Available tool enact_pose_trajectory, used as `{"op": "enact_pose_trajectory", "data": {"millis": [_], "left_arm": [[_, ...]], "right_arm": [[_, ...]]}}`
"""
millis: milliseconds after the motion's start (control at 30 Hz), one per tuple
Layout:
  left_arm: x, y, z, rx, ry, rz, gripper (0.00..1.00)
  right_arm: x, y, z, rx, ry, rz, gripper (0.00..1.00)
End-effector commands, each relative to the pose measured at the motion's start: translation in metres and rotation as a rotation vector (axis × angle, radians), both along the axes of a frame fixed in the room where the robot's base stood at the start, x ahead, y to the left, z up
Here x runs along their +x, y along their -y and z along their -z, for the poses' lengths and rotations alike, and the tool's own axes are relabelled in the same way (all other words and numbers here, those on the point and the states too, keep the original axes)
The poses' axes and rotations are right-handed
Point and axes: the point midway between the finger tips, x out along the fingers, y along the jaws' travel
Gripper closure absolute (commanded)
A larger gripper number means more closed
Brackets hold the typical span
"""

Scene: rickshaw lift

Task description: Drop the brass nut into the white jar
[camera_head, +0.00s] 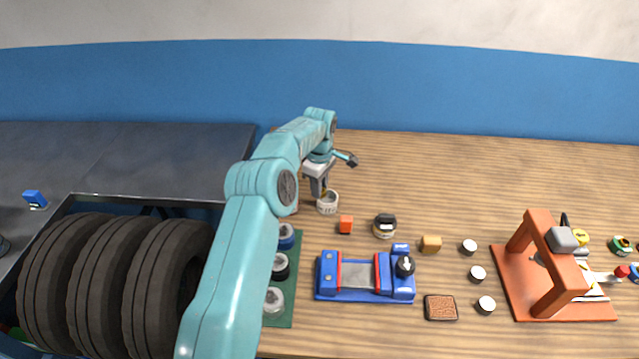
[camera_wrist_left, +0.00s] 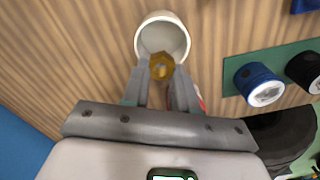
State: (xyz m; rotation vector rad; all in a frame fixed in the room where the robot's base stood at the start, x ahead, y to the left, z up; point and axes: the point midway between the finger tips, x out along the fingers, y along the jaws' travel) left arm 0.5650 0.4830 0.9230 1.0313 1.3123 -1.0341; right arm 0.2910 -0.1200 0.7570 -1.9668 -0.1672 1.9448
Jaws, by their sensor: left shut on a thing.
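The brass nut (camera_wrist_left: 161,66) is a small gold hexagonal piece between the fingertips of my left gripper (camera_wrist_left: 161,72), which is shut on it. In the left wrist view the nut overlaps the near part of the mouth of the white jar (camera_wrist_left: 183,33). The jar is open at the top and stands upright on the wooden table. In the head view the left gripper (camera_head: 323,191) is just above the white jar (camera_head: 328,205). The nut is hard to make out there. My right gripper is not in view.
A green mat (camera_head: 285,312) with several round jars lies beside my left arm. An orange press (camera_head: 548,262) stands at the right. The table behind the jar is clear.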

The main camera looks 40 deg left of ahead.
Motion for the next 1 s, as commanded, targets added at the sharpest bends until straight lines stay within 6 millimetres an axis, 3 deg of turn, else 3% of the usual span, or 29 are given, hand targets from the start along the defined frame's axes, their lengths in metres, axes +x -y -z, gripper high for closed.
{"op": "enact_pose_trajectory", "data": {"millis": [200,233,300,667,767,1000], "left_arm": [[0.000,0.000,0.000,0.000,0.000,0.000,1.00],[0.000,0.000,0.000,0.000,0.000,0.000,0.63],[0.000,0.000,0.000,0.000,0.000,0.000,0.43],[0.000,0.000,-0.005,0.001,0.002,0.001,0.43],[0.001,-0.001,-0.019,0.002,0.004,0.001,0.43],[0.001,-0.001,-0.084,0.002,0.006,0.000,0.43]], "right_arm": [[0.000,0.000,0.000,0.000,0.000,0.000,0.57],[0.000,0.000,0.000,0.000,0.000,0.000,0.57],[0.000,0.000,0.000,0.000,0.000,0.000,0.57],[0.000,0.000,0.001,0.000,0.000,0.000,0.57],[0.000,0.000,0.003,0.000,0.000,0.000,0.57],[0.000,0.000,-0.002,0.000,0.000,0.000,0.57]]}}
